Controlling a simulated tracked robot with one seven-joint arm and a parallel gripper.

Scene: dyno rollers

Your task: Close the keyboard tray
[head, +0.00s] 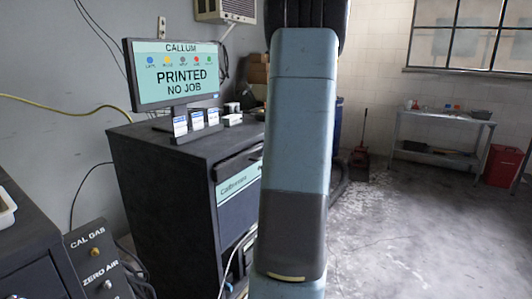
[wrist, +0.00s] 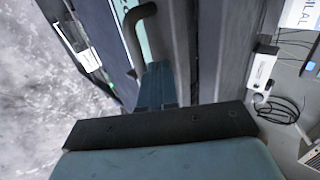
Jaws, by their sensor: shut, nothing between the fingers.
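The dark cabinet (head: 160,190) stands left of centre in the head view, with a teal panel (head: 238,196) lettered in dark on its front. A dark strip, possibly the keyboard tray, lies just above that panel; I cannot tell how far it is out. My arm covers the right part of the cabinet front and hides my gripper in the head view.
A monitor (head: 175,75) and small boxes (head: 198,119) stand on the cabinet top. A gas panel (head: 97,268) is at the lower left.

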